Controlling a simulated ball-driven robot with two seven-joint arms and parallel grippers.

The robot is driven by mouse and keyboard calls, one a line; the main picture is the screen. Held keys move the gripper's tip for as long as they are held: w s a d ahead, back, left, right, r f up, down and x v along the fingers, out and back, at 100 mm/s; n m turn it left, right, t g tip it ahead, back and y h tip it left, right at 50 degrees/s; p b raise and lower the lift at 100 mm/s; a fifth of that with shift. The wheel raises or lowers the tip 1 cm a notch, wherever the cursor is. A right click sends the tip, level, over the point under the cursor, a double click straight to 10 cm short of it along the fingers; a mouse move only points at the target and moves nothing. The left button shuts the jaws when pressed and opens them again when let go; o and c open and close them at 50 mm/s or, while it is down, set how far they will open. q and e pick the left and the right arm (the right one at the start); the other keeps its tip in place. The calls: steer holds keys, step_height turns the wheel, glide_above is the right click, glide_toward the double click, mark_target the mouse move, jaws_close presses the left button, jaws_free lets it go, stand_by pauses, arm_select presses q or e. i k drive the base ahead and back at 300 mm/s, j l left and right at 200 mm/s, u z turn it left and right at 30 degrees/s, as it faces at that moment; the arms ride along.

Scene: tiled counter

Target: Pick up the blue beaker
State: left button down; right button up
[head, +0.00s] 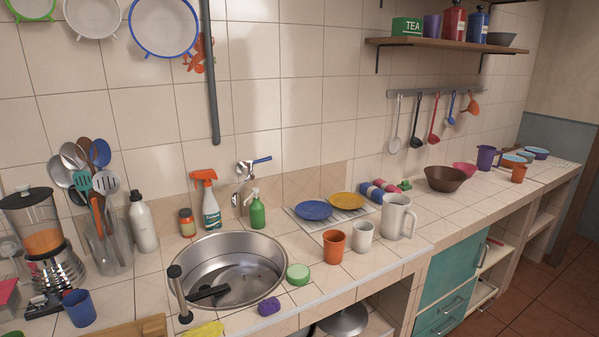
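The blue beaker (79,308) stands upright on the tiled counter at the lower left, in front of the blender and left of the sink. It looks like a plain, open-topped cup, and nothing touches it from above.
A blender (42,240) stands behind the beaker, and a utensil holder (108,248) stands behind it to the right. A wooden board (130,330) lies close by at the front edge. The sink (228,272) is to the right, with a dark-handled item in it. An orange cup (334,245) stands beyond it.

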mark_target(81, 309)
steer(key=u, duration=1.45)
